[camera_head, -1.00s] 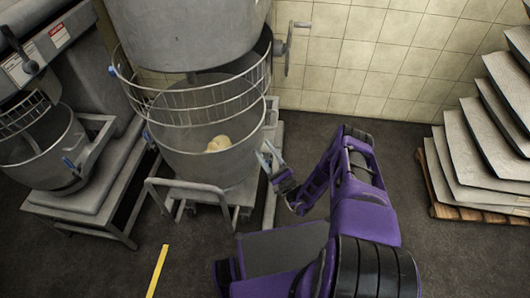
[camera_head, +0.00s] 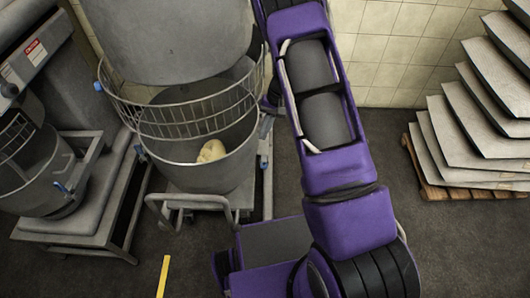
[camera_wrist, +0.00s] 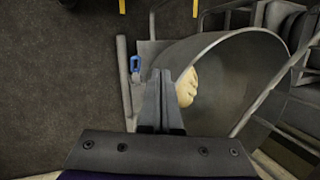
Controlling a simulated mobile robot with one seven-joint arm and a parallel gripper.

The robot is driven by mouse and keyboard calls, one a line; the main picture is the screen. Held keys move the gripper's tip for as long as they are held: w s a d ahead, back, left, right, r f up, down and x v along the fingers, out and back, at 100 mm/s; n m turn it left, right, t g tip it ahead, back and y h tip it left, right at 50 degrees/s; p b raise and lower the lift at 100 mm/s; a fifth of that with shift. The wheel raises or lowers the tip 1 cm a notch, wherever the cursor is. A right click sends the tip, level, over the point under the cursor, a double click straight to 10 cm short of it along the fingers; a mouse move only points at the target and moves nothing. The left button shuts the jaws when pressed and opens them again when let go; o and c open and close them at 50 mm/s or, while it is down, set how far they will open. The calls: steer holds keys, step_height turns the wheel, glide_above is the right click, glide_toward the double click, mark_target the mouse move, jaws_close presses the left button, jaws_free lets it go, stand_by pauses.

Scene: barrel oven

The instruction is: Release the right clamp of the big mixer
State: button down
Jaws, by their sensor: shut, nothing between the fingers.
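The big mixer has a grey bowl (camera_head: 208,172) with pale dough (camera_head: 211,151) in it, under a wire guard (camera_head: 195,122). Its right side is largely hidden by my arm in the head view. A blue clamp (camera_head: 140,152) shows at the bowl's left. In the wrist view, a blue clamp handle (camera_wrist: 135,63) stands just outside the bowl's rim (camera_wrist: 222,36), up and left of my fingertips. My gripper (camera_wrist: 161,73) is shut and empty, its fingers appearing over the bowl's near edge beside the dough (camera_wrist: 187,88). The head view does not show my fingers.
A smaller mixer (camera_head: 35,175) on a stand is at left. Stacked trays (camera_head: 460,130) sit on a wooden pallet (camera_head: 425,180) at right. A tiled wall (camera_head: 385,50) closes the back. Dark floor is clear between my arm and the pallet.

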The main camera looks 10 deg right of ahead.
steer(key=w+d+r+t+h, duration=0.2)
steer(key=w+d+r+h, duration=0.15)
steer(key=r, duration=0.25)
steer(key=b, duration=0.2)
glide_above(265, 162)
steer(key=w+d, duration=0.2)
step_height(265, 162, down, 19)
steer(key=f, duration=0.1)
steer(key=s+a+f, duration=0.1)
steer(key=s+f, duration=0.1)
steer(key=shift+a+n+y, duration=0.25)
steer(key=shift+a+n, duration=0.05)
steer(key=shift+n, duration=0.1)
steer(key=shift+s+a+f, duration=0.15)
steer(key=shift+f, duration=0.1)
steer(key=shift+s+f, duration=0.15)
